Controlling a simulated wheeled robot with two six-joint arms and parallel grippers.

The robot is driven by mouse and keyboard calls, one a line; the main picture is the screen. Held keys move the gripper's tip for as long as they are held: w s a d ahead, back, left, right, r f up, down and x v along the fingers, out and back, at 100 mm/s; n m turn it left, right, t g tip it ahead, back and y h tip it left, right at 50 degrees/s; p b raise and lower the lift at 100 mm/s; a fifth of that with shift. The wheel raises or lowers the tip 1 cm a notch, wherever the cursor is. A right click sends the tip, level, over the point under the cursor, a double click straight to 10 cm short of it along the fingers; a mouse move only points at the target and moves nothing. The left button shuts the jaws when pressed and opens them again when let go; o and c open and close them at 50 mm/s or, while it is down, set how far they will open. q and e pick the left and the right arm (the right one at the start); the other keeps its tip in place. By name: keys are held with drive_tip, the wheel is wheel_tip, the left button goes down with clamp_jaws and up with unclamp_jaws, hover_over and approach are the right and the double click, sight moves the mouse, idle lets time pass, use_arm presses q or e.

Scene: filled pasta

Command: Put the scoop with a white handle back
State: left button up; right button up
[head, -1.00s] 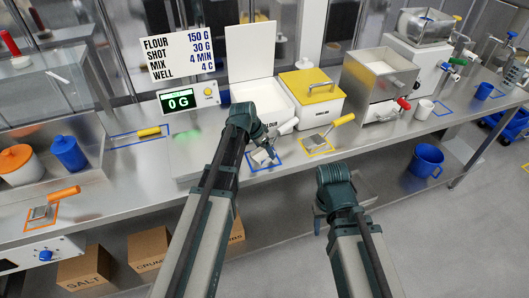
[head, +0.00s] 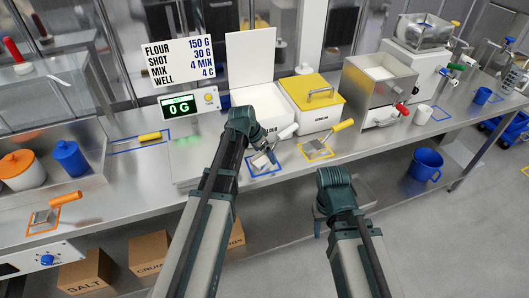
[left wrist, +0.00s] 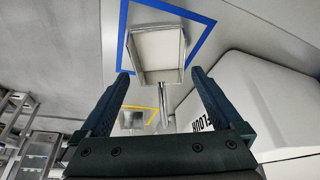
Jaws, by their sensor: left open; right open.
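The scoop with a white handle (head: 289,131) has its metal pan (head: 260,161) within a blue outline (head: 267,173) on the steel counter. Its handle points up and to the right, toward the open flour bin (head: 258,97). In the left wrist view the scoop's square pan (left wrist: 157,50) shows beyond my fingers, with its narrow metal neck (left wrist: 163,100) between them. My left gripper (head: 268,149) is open, just above and beside the scoop; it also shows in the left wrist view (left wrist: 161,73). My right gripper (head: 320,212) is open, off the counter's front edge, its fingers mostly hidden.
A yellow-lidded bin (head: 314,107) and a yellow-handled scoop (head: 321,147) in a yellow outline stand to the right. The scale display (head: 180,106) reads 0 G.

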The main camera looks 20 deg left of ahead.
use_arm(q)
drive_tip(key=p+v, duration=0.9)
drive_tip(key=v, duration=0.2)
drive_tip(key=s+d+f+n+g+y, duration=0.1)
drive_tip(key=s+d+g+y, duration=0.1)
drive_tip(key=s+d, duration=0.5)
drive_tip(key=s+d+n+g+y, duration=0.1)
drive_tip(key=s+d+g, duration=0.1)
drive_tip(key=s+d, duration=0.6)
drive_tip(key=s, duration=0.6)
drive_tip(key=shift+f+n+y, duration=0.35)
drive_tip(key=shift+n+y, duration=0.05)
wheel_tip(320, 180, down, 4)
drive_tip(key=b, duration=0.3)
drive_tip(key=shift+b, duration=0.4)
